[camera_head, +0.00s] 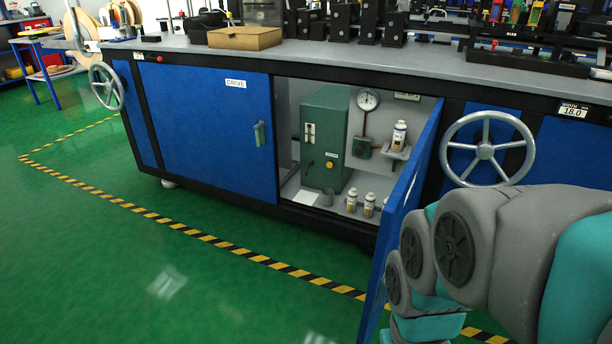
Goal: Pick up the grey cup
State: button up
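A small grey cup (327,198) stands on the floor of the open cabinet, at the foot of the green metal box (325,145) and near the front edge. It is small in the picture, and I cannot make out its inside. My arm shows at the lower right, in front of the open blue door (412,195). My gripper is outside the picture, so its state does not show.
Several small bottles (351,200) stand right of the cup; another bottle (399,136) sits on a wall shelf. A handwheel (486,149) is at right. The green floor (190,270) in front is clear.

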aim_at(328, 194)
jog(key=i+j+z, duration=0.1)
jog(key=j, duration=0.65)
jog(key=j+z, duration=0.1)
jog(key=j, duration=0.6)
jog(key=i+j, duration=0.2)
jog(key=i, duration=0.2)
jog(key=i+j+z, duration=0.1)
jog(key=i, duration=0.35)
jog(key=i+j+z, duration=0.1)
jog(key=i+j, duration=0.15)
jog(key=i, duration=0.4)
